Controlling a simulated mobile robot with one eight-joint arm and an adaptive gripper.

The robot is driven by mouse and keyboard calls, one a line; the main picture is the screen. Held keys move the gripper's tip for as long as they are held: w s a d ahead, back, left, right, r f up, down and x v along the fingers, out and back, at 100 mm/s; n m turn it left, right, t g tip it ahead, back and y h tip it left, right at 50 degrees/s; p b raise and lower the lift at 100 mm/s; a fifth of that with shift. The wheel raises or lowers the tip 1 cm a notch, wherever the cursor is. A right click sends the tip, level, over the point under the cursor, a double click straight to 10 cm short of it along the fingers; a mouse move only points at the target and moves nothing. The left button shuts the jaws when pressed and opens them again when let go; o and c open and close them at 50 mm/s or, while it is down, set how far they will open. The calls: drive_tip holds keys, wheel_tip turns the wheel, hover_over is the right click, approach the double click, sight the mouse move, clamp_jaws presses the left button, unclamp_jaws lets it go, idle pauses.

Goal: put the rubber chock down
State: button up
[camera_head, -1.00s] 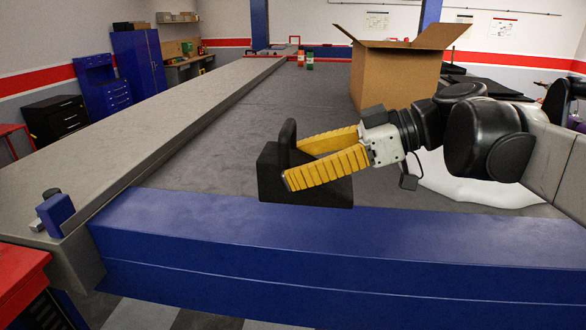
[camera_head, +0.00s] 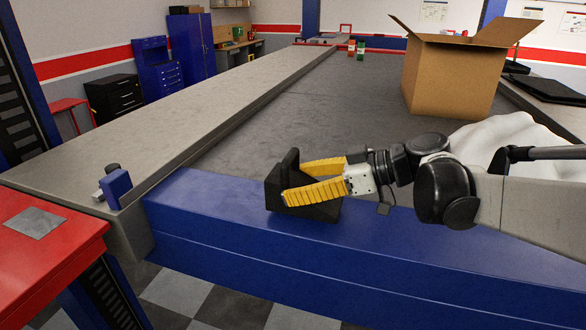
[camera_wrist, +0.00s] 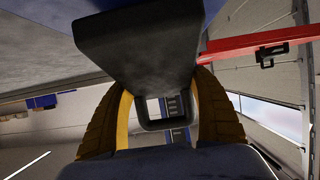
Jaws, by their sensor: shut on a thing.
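The black rubber chock (camera_head: 276,192) is a dark wedge with a raised handle loop. It shows in the head view over the blue beam at the near end of the lift. My gripper (camera_head: 297,182) has yellow ribbed fingers on either side of the chock and is shut on it. In the wrist view the chock (camera_wrist: 140,50) fills the upper middle, its loop opening between the fingers of my gripper (camera_wrist: 160,110). The chock looks upright in the head view. I cannot tell whether its underside touches the blue beam (camera_head: 230,235).
A grey runway (camera_head: 190,125) runs along the left, with a small blue stop (camera_head: 115,188) at its near end. A red cabinet top (camera_head: 45,240) stands at the near left. An open cardboard box (camera_head: 450,75) and a white draped thing (camera_head: 495,135) are at the right. The grey deck is largely clear.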

drive_tip(key=shift+f, duration=0.5)
drive_tip(key=o, duration=1.4)
drive_tip(key=shift+f, duration=0.15)
drive_tip(key=shift+o, duration=0.2)
drive_tip(key=b+v, duration=0.1)
drive_tip(key=v, duration=1.1)
drive_tip(key=shift+r+b, duration=0.2)
drive_tip(key=shift+b, duration=0.2)
